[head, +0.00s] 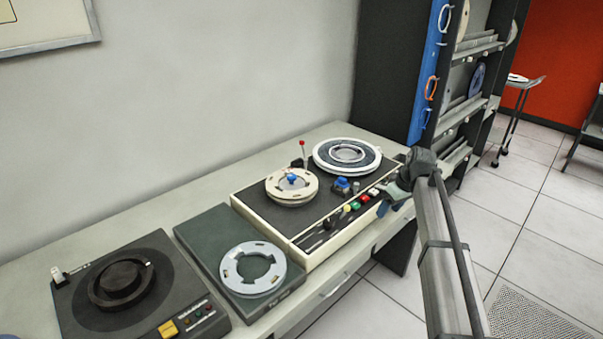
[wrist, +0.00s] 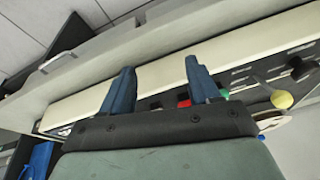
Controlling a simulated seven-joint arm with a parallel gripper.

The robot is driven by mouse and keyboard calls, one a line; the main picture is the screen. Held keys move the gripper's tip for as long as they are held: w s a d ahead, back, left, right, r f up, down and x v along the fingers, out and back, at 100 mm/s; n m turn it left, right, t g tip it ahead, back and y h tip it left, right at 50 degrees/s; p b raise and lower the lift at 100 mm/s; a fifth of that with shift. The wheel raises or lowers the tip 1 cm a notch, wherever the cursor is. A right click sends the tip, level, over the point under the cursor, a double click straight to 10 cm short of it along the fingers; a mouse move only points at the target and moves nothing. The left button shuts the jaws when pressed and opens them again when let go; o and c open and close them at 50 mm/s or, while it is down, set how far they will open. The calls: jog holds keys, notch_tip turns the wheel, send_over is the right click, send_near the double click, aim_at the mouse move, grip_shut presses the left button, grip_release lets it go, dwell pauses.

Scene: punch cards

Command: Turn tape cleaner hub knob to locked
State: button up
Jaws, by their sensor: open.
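The tape cleaner (head: 318,225) is a cream-framed machine with a dark top on the bench. A blue knob (head: 292,180) sits at the hub of its cream left reel (head: 280,192). A second blue knob (head: 342,184) stands on the deck between the reels. I cannot read a lock mark on either. My gripper (head: 386,207) is open and empty at the machine's right front edge, apart from both blue knobs. In the wrist view its two blue fingers (wrist: 160,68) are spread over the cream front edge (wrist: 85,105); neither blue knob shows clearly there.
A red-tipped lever (head: 302,148) stands behind the left reel, and a dark, white-rimmed reel (head: 347,154) lies at the right. Coloured buttons (head: 365,198) and a yellow knob (wrist: 282,99) line the front. A turntable-like unit (head: 125,285) and a grey ring (head: 253,270) lie left.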

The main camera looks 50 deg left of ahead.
jog(key=s+a+r+n, duration=0.45)
jog(key=a+r, duration=0.55)
jog(key=a, duration=0.5)
jog(key=n+g+y, duration=0.1)
jog(key=n, duration=0.2)
send_near(292, 176)
jog(key=shift+m, duration=0.35)
jog(key=x, duration=0.8)
jog(key=shift+f, duration=0.1)
jog(key=c, duration=1)
